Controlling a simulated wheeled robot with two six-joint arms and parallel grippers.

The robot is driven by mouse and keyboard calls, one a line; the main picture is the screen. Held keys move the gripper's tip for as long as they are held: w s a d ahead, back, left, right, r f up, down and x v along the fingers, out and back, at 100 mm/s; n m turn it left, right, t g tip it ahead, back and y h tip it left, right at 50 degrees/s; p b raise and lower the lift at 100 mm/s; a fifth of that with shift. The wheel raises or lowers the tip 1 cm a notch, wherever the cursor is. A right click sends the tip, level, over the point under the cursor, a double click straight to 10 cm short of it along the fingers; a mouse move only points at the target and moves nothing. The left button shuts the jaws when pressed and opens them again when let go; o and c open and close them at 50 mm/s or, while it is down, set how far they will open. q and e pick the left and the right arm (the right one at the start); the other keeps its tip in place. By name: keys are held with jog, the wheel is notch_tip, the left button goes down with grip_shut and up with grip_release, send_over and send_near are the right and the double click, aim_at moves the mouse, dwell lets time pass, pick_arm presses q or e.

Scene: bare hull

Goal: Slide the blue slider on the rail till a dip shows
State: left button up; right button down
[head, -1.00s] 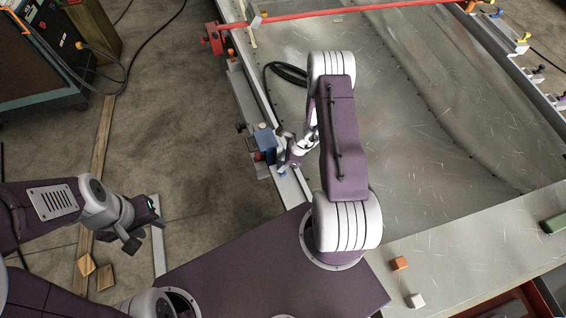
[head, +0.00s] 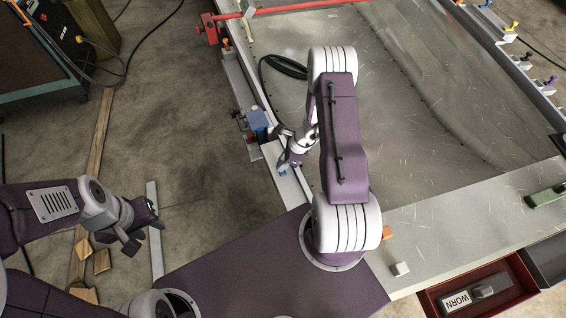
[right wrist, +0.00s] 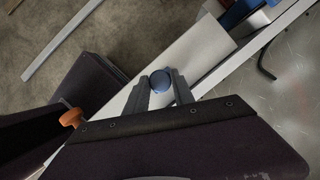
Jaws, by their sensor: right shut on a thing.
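The blue slider shows as a round blue knob in the right wrist view (right wrist: 162,80), on a long pale rail (right wrist: 195,48). My right gripper (right wrist: 160,84) is shut on it, one dark finger on each side. In the head view my right gripper (head: 285,165) is over the pale rail (head: 288,182), with a bit of blue at its tips; the arm hides part of it. The rail's bare top looks plain, with no dip visible; the fingers cover what is right under them. My left gripper (head: 145,232) is empty, fingers apart, over the floor at the left.
A blue block (head: 258,120) stands on the frame's edge beyond the rail's far end. A large scratched metal sheet (head: 420,130) lies to the right. Red drawer (head: 470,285) below.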

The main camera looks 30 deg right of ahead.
jog(key=shift+w, duration=0.3)
jog(key=c, duration=1.4)
grip_release()
jog(key=shift+w, duration=0.1)
jog(key=shift+c, duration=0.2)
jog(key=o, duration=0.4)
jog(key=shift+c, duration=0.2)
pick_arm(q)
jog(key=shift+w, duration=0.2)
pick_arm(e)
jog(key=shift+d+r, duration=0.1)
jog(key=shift+r, duration=0.2)
pick_arm(q)
notch_tip(320, 180, up, 2)
jog(key=shift+w+r+p, duration=0.1)
jog(key=shift+r+p, duration=0.1)
jog(key=shift+p, duration=1.05)
pick_arm(e)
jog(key=v, duration=0.8)
jog(key=shift+s+r, duration=0.25)
